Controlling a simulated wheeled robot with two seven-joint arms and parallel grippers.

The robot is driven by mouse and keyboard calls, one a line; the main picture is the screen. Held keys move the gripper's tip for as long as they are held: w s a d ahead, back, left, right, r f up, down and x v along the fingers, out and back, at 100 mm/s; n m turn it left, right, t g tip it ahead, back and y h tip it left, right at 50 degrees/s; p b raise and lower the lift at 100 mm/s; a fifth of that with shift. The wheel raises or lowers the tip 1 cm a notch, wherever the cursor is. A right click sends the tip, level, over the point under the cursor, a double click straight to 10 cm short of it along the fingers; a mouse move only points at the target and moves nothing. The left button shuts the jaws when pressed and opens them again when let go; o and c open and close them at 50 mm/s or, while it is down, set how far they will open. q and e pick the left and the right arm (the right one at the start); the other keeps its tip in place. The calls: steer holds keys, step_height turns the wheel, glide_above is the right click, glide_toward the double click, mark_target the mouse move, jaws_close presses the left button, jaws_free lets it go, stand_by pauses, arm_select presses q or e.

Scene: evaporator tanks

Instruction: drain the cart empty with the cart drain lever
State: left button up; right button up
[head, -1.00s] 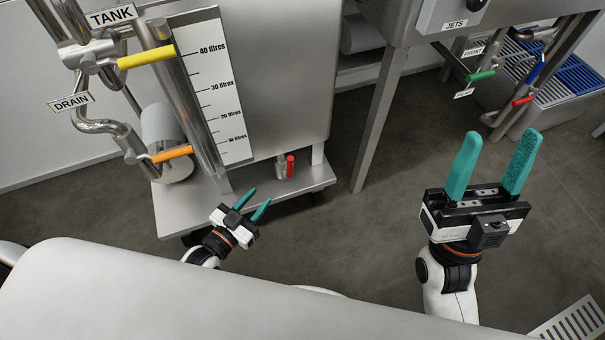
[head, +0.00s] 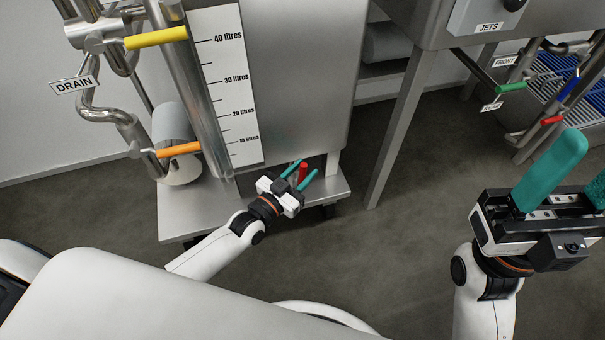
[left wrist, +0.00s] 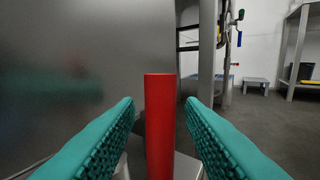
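The cart (head: 172,224) is a steel tank on a low wheeled base, with a scale in litres (head: 228,80) on its front. Its red lever (head: 303,171) stands upright low at the base. The lever also shows in the left wrist view (left wrist: 160,125), between the fingers. My left gripper (head: 297,176) is open, with a teal finger on either side of the lever; a gap shows on each side in the left wrist view. My right gripper (head: 578,180) is open and empty at the right, away from the cart.
A yellow lever (head: 157,38) and an orange lever (head: 178,149) sit on pipes at the left, beside a DRAIN label (head: 75,85). A second steel unit with a JETS panel (head: 485,22) and green, blue and red levers stands at the right. The floor between is clear.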

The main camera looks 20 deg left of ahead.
arm_select(q)
steer(key=shift+w, duration=0.15)
steer(key=shift+c, duration=0.5)
jaws_close()
